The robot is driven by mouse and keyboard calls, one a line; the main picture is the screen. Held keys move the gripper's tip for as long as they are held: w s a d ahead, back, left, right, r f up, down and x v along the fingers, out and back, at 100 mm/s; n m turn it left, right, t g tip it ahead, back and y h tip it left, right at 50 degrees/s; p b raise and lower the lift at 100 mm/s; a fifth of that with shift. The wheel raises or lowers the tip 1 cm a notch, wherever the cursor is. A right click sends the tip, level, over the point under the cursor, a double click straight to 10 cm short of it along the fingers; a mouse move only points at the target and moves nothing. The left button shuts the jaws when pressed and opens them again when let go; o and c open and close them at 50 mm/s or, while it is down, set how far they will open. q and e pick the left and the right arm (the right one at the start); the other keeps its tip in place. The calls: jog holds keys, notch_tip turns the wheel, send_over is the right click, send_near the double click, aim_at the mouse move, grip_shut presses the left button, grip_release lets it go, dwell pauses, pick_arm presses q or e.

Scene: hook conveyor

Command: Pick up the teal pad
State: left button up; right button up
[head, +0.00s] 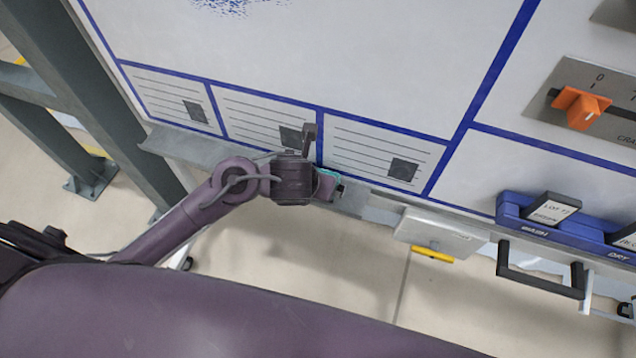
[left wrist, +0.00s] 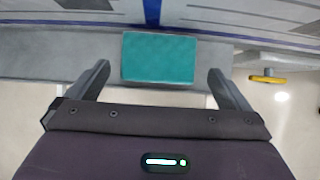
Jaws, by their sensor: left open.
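The teal pad (left wrist: 158,58) is a flat teal block on the grey ledge (left wrist: 60,55) below the white board. In the left wrist view it lies just ahead of my left gripper (left wrist: 159,78), centred between the two open fingers, with a gap on each side. In the head view only a small teal part of the pad (head: 330,174) shows beside my left gripper (head: 332,188), and the rest is hidden behind it. My left gripper is open and empty. My right gripper is not in view.
The white board (head: 330,60) with blue lines rises behind the ledge. To the right are an orange knob (head: 582,108), a blue holder (head: 510,212) with labelled tags, a black handle (head: 540,285) and a white box (head: 440,232) with a yellow tab. A grey post (head: 110,120) stands left.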

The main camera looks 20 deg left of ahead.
pick_arm(q)
jog(key=b+x, duration=0.1)
jog(key=x, duration=0.4)
jog(key=shift+w+a+f, duration=0.1)
jog(key=shift+w+f, duration=0.05)
jog(key=shift+w, duration=0.1)
jog(key=c, duration=0.8)
